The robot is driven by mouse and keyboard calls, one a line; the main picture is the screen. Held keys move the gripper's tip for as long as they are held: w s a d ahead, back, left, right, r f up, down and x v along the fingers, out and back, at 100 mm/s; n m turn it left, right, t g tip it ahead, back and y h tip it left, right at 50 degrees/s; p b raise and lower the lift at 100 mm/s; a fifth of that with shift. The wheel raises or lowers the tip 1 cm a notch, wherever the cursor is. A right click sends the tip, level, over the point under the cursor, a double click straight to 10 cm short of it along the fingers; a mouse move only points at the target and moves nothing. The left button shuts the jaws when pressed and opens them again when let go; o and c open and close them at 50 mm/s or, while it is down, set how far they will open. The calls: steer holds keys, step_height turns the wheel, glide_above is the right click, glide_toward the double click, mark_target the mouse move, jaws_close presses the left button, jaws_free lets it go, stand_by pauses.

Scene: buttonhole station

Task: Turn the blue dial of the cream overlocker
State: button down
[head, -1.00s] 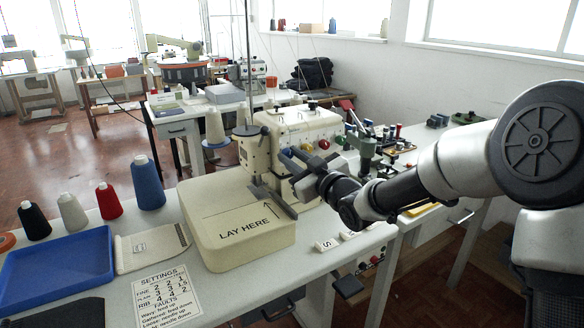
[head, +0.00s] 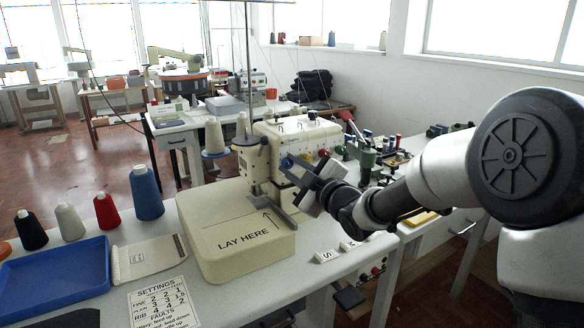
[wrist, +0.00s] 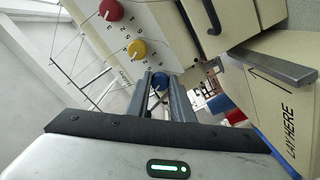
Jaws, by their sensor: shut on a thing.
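The cream overlocker (head: 300,130) stands on the white table. Its blue dial (wrist: 160,80) shows between the fingertips in the wrist view, and the blue dial also shows small in the head view (head: 286,162). My gripper (wrist: 157,77) is shut on the blue dial, with a finger on either side of it. In the head view my gripper (head: 291,163) reaches in from the right and hides part of the machine's front. A yellow dial (wrist: 132,50) and a red dial (wrist: 111,10) sit in line beyond the blue one.
A cream bed marked LAY HERE (head: 220,262) lies in front of the machine. Small machine parts (head: 385,150) stand behind my arm.

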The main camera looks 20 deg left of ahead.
stand_by(0.3)
steer(key=c, duration=1.5)
jaws_free()
steer(key=shift+c, duration=0.2)
steer(key=shift+d, duration=0.1)
steer(key=p+v, duration=0.2)
steer(key=v, duration=1.5)
steer(key=shift+s, duration=0.2)
steer(key=shift+d, duration=0.1)
